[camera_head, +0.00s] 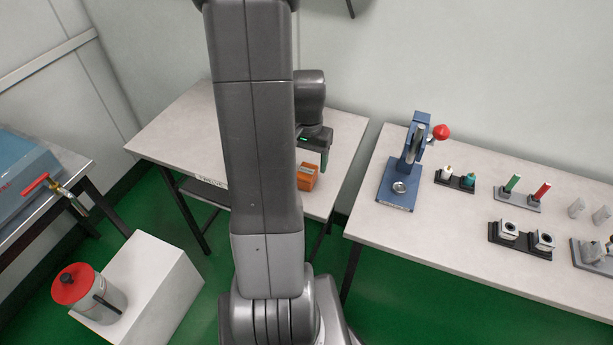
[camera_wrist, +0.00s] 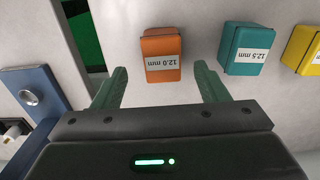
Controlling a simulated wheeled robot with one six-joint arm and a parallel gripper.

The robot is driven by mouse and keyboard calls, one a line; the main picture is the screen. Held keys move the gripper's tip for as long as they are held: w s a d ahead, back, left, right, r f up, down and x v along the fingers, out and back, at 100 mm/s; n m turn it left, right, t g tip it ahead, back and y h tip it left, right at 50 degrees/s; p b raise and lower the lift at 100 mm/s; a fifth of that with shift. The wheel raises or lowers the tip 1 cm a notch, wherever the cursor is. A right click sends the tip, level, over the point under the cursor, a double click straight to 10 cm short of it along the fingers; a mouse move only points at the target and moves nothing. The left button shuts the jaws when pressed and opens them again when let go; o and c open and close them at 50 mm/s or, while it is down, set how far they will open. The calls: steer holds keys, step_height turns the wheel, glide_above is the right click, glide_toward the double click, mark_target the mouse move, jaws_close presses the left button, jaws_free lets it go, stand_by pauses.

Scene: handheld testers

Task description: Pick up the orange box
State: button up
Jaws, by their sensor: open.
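The orange box (camera_wrist: 161,50) has a white label reading "12.0 mm", upside down in the wrist view. It lies on the light table, ahead of my gripper and roughly between the lines of its fingers. My gripper (camera_wrist: 158,85) is open and empty, with one green finger on each side. In the head view the orange box (camera_head: 307,176) is near the table's front edge, just below my gripper (camera_head: 318,168). My arm hides much of that table in the head view.
A teal box (camera_wrist: 246,48) labelled "12.5 mm" stands right of the orange one, with a yellow box (camera_wrist: 304,50) farther right. A blue press (camera_head: 405,165) stands on the right table (camera_head: 450,245). A gap separates the two tables.

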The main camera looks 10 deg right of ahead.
mark_target(307, 170)
steer(key=shift+a+f, duration=0.1)
steer(key=shift+f, duration=2.25)
steer(key=c, duration=1.1)
